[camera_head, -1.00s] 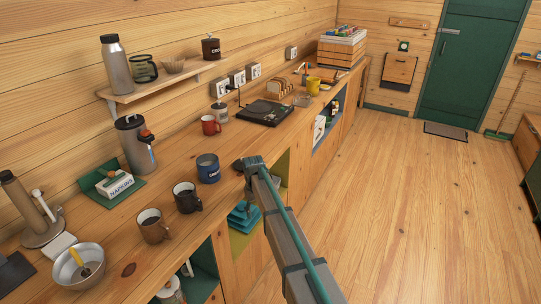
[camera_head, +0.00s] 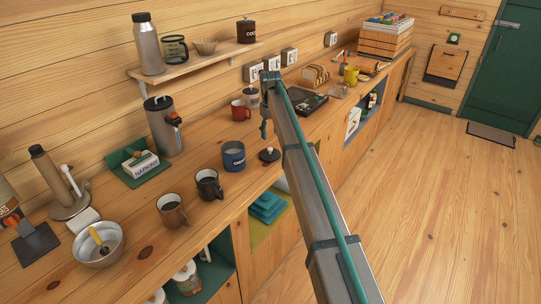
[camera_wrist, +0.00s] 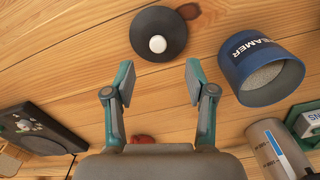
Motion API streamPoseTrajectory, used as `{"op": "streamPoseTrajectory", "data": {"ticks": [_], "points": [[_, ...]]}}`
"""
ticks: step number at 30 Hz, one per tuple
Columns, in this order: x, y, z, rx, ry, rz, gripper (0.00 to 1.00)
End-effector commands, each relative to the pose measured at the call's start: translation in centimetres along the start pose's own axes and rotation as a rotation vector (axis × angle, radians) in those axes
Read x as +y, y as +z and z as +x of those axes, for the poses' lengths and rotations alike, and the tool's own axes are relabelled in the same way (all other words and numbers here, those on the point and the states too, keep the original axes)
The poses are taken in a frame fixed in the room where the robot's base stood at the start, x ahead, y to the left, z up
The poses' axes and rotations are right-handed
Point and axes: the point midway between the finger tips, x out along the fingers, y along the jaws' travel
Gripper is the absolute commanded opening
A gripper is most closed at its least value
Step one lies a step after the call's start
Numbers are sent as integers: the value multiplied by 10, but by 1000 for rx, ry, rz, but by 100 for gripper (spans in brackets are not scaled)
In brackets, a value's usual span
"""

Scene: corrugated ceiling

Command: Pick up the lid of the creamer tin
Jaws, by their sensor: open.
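The creamer tin (camera_head: 233,157) is a blue can standing on the wooden counter, its top open. In the wrist view the tin (camera_wrist: 262,68) shows pale contents and part of its lettering. The lid (camera_head: 269,155) is a dark round disc with a small knob, lying on the counter just right of the tin. In the wrist view the lid (camera_wrist: 145,42) shows a white knob and lies beyond the fingertips. My gripper (camera_wrist: 159,75) is open and empty, the lid centred ahead of its gap. In the head view my arm mostly hides the gripper.
Black (camera_head: 208,184) and brown mugs (camera_head: 172,210) stand left of the tin; a red mug (camera_head: 241,110) stands behind it. A napkin box (camera_head: 140,165) and a tall flask (camera_head: 163,127) are near the wall. The lid lies near the counter's front edge.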

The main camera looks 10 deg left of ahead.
Motion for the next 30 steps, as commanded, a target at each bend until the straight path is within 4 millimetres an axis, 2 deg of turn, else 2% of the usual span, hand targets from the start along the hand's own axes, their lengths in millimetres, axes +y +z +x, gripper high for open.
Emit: {"op": "streamPoseTrajectory", "data": {"ticks": [1, 5, 15, 23, 30], "points": [[0, -12, -10, 1, 0, -12, 55], [-2, -14, -10, -2, -1, -23, 55], [-2, -12, 34, -2, -1, -22, 55], [-1, -9, 49, -1, -1, -22, 55], [2, -4, 78, -2, -1, -22, 55]]}}
